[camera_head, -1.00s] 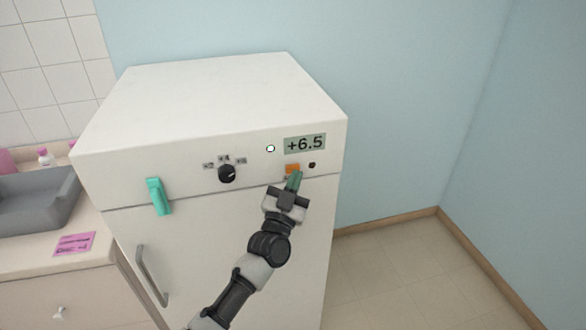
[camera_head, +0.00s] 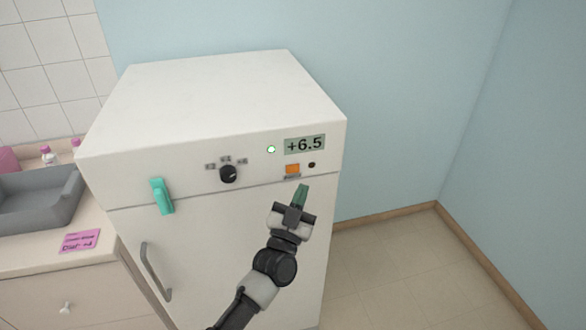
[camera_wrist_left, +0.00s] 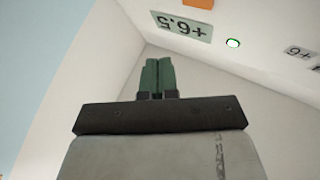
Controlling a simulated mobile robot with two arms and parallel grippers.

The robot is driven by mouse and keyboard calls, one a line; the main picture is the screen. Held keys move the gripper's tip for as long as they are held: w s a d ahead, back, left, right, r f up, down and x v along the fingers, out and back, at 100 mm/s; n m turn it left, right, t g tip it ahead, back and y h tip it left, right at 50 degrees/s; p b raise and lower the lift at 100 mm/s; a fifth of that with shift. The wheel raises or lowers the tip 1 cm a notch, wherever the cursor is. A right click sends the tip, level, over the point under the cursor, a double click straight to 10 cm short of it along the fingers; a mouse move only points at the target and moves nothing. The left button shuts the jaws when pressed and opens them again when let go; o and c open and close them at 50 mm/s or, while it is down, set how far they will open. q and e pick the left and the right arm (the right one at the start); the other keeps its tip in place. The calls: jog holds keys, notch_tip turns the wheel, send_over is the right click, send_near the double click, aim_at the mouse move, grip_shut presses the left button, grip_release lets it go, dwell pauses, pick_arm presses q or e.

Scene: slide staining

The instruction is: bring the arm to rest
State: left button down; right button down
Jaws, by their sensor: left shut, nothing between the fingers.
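My left gripper (camera_head: 301,195) is in front of the white fridge-like cabinet (camera_head: 215,95), just below and right of the orange button (camera_head: 292,169). Its green fingers are together with nothing between them. They also show side by side in the left wrist view (camera_wrist_left: 158,75), apart from the panel. The orange button shows at the top edge of the wrist view (camera_wrist_left: 199,3). The display (camera_head: 304,145) reads +6.5, and the small lamp (camera_head: 271,149) beside it is green. My right gripper is not in view.
A black knob (camera_head: 228,174), a teal latch (camera_head: 162,196) and a grey door handle (camera_head: 155,272) stick out of the cabinet front. A counter with a grey tray (camera_head: 40,205) and a pink note (camera_head: 80,241) is at left. The floor (camera_head: 410,265) at right is clear.

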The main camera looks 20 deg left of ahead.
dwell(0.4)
pick_arm(q)
jog(key=s+f+g+b, duration=0.1)
jog(key=s+f+g, duration=0.3)
jog(key=f, duration=0.9)
jog(key=s+a+f+g, duration=0.1)
jog(key=s+f+g, duration=0.25)
jog(key=f, duration=0.85)
jog(key=s+f+g+b, duration=0.1)
jog(key=s+f+g, duration=0.3)
jog(key=f, duration=0.9)
jog(key=s+a+f+g+b, duration=0.1)
jog(key=s+a+f+g, duration=0.15)
jog(key=s+f, duration=0.65)
jog(key=s+a+f+g, duration=0.1)
jog(key=s+f+g, duration=0.3)
jog(key=s+f, duration=0.5)
jog(key=s+a+f+g, duration=0.1)
jog(key=s+f+g, duration=0.1)
jog(key=s, duration=0.8)
jog(key=s+a+f+n+g+y+b, duration=0.1)
jog(key=s+f+g, duration=0.1)
jog(key=s, duration=0.8)
jog(key=shift+a+f+g+y, duration=0.25)
jog(key=shift+a+g+y, duration=0.05)
jog(key=shift+a, duration=0.05)
